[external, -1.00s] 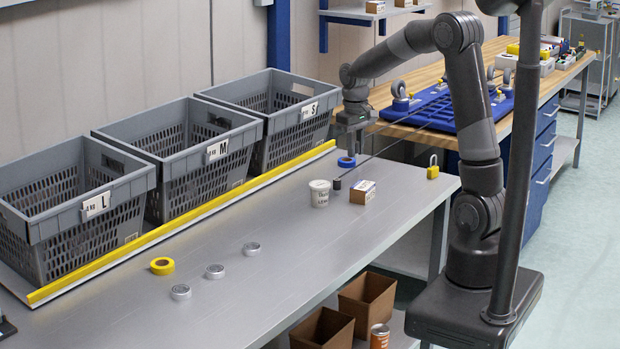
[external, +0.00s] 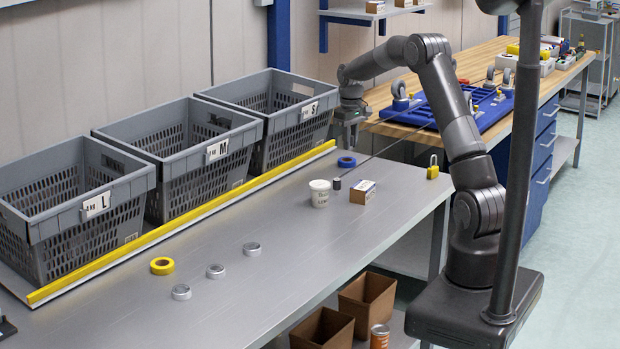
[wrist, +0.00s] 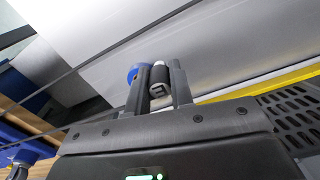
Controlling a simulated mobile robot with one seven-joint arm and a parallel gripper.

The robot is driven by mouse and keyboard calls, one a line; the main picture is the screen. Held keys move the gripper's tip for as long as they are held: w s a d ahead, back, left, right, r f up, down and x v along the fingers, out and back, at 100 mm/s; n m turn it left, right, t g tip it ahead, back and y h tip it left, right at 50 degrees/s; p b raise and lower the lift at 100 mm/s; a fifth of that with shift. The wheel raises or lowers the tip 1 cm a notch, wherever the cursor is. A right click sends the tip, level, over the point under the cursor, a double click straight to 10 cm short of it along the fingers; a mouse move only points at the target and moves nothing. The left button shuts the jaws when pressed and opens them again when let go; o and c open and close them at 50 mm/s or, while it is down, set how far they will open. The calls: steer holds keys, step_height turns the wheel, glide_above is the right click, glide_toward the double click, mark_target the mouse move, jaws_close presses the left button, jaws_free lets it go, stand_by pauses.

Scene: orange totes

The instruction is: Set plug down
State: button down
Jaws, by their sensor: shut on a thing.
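The plug (wrist: 160,80) is a small dark cylinder with a pale band and a square mark on its end. In the wrist view it sits between the two fingers of my gripper (wrist: 160,88), which is shut on it. In the external view my gripper (external: 349,146) points down above the far part of the grey bench (external: 290,235), over a blue tape roll (external: 347,162). The plug cannot be made out there. In the wrist view the blue roll (wrist: 132,74) shows partly behind one finger.
A white tub (external: 320,196), a small dark cylinder (external: 336,184), a box (external: 363,193) and a yellow padlock (external: 432,170) stand near my gripper. Grey crates (external: 232,150) line the back behind a yellow rail (external: 190,218). The bench middle is mostly clear.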

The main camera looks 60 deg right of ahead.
glide_above(332, 174)
step_height(332, 174, down, 4)
steer(key=shift+w+a+r, duration=0.1)
steer(key=shift+r, duration=0.1)
steer(key=shift+f, duration=1.9)
steer(key=shift+f, duration=0.2)
steer(key=c, duration=1.3)
jaws_free()
